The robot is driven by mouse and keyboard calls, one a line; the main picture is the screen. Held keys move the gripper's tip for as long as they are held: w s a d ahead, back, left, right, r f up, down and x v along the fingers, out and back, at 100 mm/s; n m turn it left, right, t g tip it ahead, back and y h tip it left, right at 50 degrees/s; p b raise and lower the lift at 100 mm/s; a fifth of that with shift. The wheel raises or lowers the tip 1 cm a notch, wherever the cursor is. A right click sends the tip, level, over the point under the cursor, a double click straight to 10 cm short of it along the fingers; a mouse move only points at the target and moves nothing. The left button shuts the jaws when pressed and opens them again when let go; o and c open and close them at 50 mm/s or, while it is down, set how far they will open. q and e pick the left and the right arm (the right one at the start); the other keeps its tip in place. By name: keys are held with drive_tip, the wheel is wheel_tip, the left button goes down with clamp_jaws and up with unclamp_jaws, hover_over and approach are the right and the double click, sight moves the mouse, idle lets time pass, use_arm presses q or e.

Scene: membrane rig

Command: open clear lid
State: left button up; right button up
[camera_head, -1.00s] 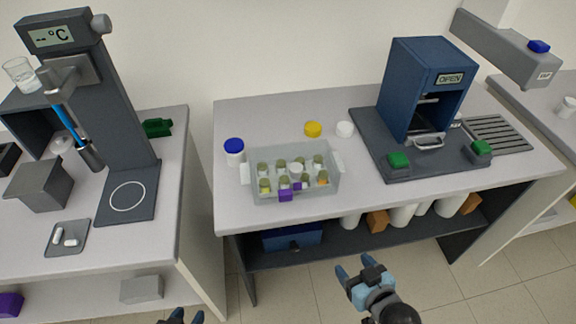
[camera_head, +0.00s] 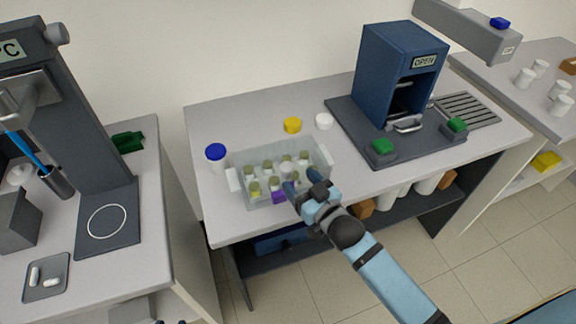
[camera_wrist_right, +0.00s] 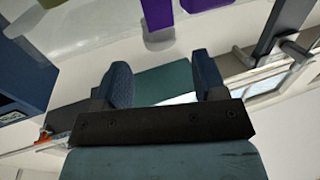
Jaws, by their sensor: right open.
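A clear box (camera_head: 310,184) holding several small vials stands on the middle table, with white tabs at its two ends. Its clear lid looks shut over the vials, though the clear walls make this hard to tell. A purple tab (camera_head: 278,197) is at the box's front; purple parts also show in the right wrist view (camera_wrist_right: 158,22). My right gripper (camera_head: 300,181) is open and empty at the front right of the box, its fingers just beside the purple tab; contact cannot be told. In the wrist view the open fingers (camera_wrist_right: 162,82) have nothing between them. Only dark tips of my left gripper show at the bottom edge.
A blue-capped jar (camera_head: 216,157) stands left of the box. A yellow cap (camera_head: 292,125) and a white cap (camera_head: 324,121) lie behind it. A blue press (camera_head: 400,75) with green buttons is at the right. The table's front left is clear.

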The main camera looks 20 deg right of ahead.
sight(291, 171)
drive_tip(key=x, duration=0.5)
drive_tip(key=shift+w+a+p, duration=0.1)
drive_tip(key=shift+w+p, duration=0.1)
drive_tip(key=shift+p, duration=0.1)
clamp_jaws()
